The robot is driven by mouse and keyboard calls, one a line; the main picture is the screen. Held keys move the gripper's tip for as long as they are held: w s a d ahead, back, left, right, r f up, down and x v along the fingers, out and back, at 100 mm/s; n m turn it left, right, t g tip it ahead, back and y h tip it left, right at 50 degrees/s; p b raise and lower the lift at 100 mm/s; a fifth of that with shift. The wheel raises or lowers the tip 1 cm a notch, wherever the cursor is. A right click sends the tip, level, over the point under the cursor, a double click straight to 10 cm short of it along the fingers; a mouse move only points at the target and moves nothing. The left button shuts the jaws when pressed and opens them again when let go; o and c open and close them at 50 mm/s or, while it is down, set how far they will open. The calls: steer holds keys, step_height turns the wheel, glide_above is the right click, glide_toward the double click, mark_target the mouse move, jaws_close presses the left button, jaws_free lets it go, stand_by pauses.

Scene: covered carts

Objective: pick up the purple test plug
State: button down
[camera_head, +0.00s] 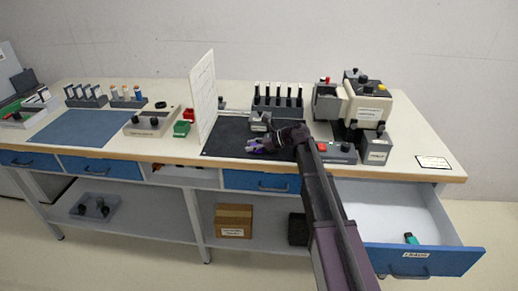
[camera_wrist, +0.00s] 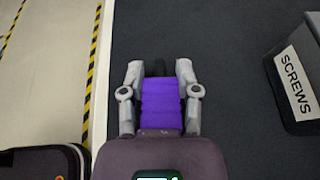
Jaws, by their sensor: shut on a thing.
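The purple test plug (camera_wrist: 161,103) fills the space between the two grey fingers of my gripper (camera_wrist: 159,70) in the wrist view. The fingers press on its two sides, and its dark tip shows just beyond the purple body. In the head view my gripper (camera_head: 257,147) is over the front part of the dark mat (camera_head: 222,142), near the bench's front edge. A small patch of purple shows there. Whether the plug touches the mat or hangs above it is hard to tell.
A grey bin marked SCREWS (camera_wrist: 297,85) stands on the mat to the right. A white upright panel (camera_head: 203,100) stands to the left. A rack (camera_head: 278,110) is behind, and a bulky machine (camera_head: 367,105) to the right. An open drawer (camera_head: 425,262) juts out at the front right.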

steer(key=shift+r, duration=0.15)
step_height(320, 180, up, 4)
steer(key=p, duration=0.4)
steer(key=s+a+p, duration=0.1)
steer(key=s+a, duration=0.1)
steer(key=s, duration=1.3)
steer(key=shift+s+a+r, duration=0.35)
steer(key=shift+s, duration=0.05)
